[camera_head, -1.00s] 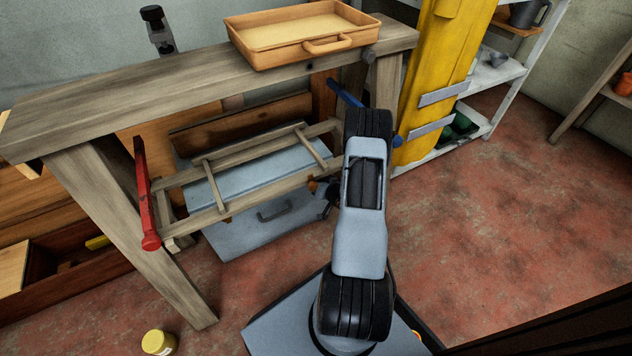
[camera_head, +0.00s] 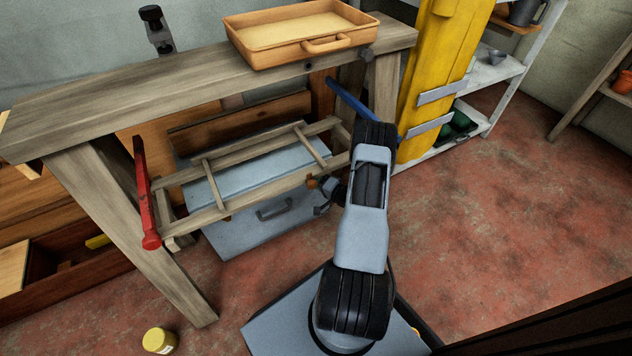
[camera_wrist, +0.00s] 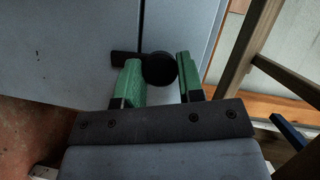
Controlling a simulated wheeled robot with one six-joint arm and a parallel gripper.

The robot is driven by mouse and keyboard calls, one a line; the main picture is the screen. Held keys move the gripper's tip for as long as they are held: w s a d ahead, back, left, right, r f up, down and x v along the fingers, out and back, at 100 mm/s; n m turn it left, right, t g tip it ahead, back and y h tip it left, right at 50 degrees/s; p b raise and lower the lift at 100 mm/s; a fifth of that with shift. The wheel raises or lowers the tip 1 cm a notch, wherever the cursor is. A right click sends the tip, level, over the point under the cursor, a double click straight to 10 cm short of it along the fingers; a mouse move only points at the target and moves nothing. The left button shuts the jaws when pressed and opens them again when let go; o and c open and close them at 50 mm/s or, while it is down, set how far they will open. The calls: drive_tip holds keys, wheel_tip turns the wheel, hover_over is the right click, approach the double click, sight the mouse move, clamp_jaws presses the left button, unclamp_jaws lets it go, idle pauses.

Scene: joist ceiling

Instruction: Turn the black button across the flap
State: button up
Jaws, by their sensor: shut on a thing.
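In the wrist view the black button (camera_wrist: 159,69) is a round knob with a flat bar (camera_wrist: 124,58) pointing left. It sits on a grey panel, and the bar reaches left across a thin seam onto the neighbouring grey panel (camera_wrist: 65,45). I cannot tell which panel is the flap. My gripper (camera_wrist: 159,66) has green fingertips, one on each side of the knob, and is shut on it. In the head view my gripper (camera_head: 326,192) is small and partly hidden behind my arm, beside the wooden rack, and the button cannot be made out.
A wooden bench (camera_head: 130,90) carries an orange tray (camera_head: 300,35). Under it a wooden rack (camera_head: 230,205) stands before a grey metal box (camera_head: 265,235). A red bar (camera_head: 146,195) and a blue bar (camera_head: 350,100) flank the rack. Open floor (camera_head: 510,230) lies right.

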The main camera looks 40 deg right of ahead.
drive_tip(key=shift+m, duration=0.3)
idle(0.4)
drive_tip(key=o, duration=0.9)
drive_tip(key=p+v, duration=0.3)
drive_tip(key=v, duration=1)
drive_tip(key=shift+s+d+f+p, duration=0.15)
drive_tip(key=shift+s+p, duration=0.25)
